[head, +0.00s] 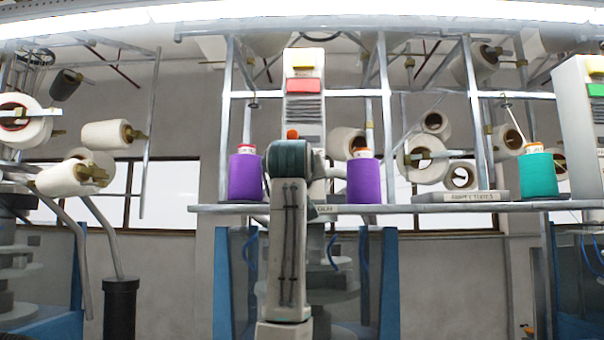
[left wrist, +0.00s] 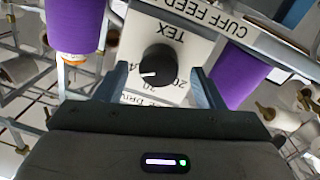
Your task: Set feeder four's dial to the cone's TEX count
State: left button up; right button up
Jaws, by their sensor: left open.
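The black dial (left wrist: 158,65) sits on a white plate (left wrist: 146,26) marked TEX, upside down in the left wrist view. Its white pointer line faces left in that view, towards a partly legible number. My left gripper (left wrist: 158,76) is open, with one finger on each side of the dial; contact cannot be told. In the head view my arm hides the dial and the gripper. A purple cone (head: 245,178) and another purple cone (head: 364,181) stand on the rail, with labels on top too small to read. My right gripper is not in view.
A "CUFF FEED..." sign (left wrist: 215,18) is beside the dial plate. A teal cone (head: 538,175) stands further right on the rail (head: 400,208). White cones hang on racks behind. A grey block (head: 470,197) with a label sits on the rail between the right purple cone and the teal cone.

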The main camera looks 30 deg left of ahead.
pick_arm(q)
jog(key=shift+w+a, duration=0.25)
jog(key=shift+w, duration=0.3)
jog(key=c, duration=1)
jog(key=shift+o, duration=0.2)
